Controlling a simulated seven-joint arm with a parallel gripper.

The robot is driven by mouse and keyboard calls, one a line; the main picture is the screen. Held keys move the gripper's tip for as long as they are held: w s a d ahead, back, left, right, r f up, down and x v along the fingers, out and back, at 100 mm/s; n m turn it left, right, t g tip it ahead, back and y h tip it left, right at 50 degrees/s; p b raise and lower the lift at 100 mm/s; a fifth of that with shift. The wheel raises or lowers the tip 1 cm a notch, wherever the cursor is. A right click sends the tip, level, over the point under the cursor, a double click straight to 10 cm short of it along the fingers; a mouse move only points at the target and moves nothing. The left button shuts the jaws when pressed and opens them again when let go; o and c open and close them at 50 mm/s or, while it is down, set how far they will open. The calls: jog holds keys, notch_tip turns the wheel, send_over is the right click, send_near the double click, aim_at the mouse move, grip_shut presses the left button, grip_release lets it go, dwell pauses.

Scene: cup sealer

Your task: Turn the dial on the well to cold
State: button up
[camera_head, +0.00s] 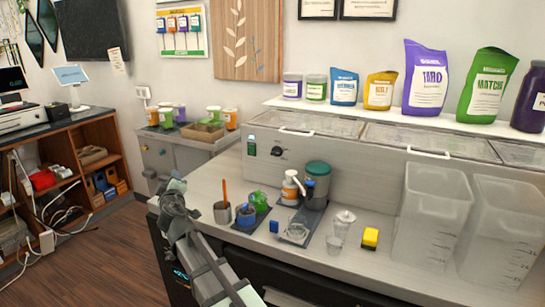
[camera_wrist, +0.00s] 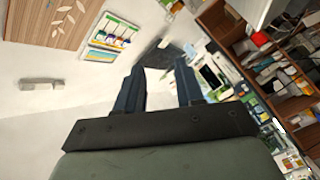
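The well (camera_head: 350,165) is a long light-grey unit with clear lids along the back of the counter. Its dial (camera_head: 277,151) is a small black knob on the left of the front panel, beside a small dark control (camera_head: 252,146). The dial's setting is too small to read. My gripper (camera_head: 172,184) is in front of the counter's left end, left of and well apart from the dial. In the wrist view, my gripper (camera_wrist: 160,88) has its two dark fingers spread with nothing between them. The dial and well are outside that view.
On the counter before the well stand a grey cup with an orange stick (camera_head: 222,212), a pump bottle (camera_head: 291,187), a green-lidded canister (camera_head: 317,185), clear cups (camera_head: 338,232), a yellow block (camera_head: 370,238) and clear bins (camera_head: 432,215). A side cabinet (camera_head: 165,160) stands at left.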

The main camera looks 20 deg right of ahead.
jog(key=s+d+r+m+h, duration=0.2)
jog(key=d+r+m+h, duration=0.1)
jog(key=d+r, duration=0.35)
jog(key=n+g+h, duration=0.5)
jog(key=h, duration=0.4)
send_near(275, 153)
jog(key=x, duration=0.8)
jog(key=shift+w+f, duration=0.1)
jog(key=shift+w, duration=0.05)
grip_shut()
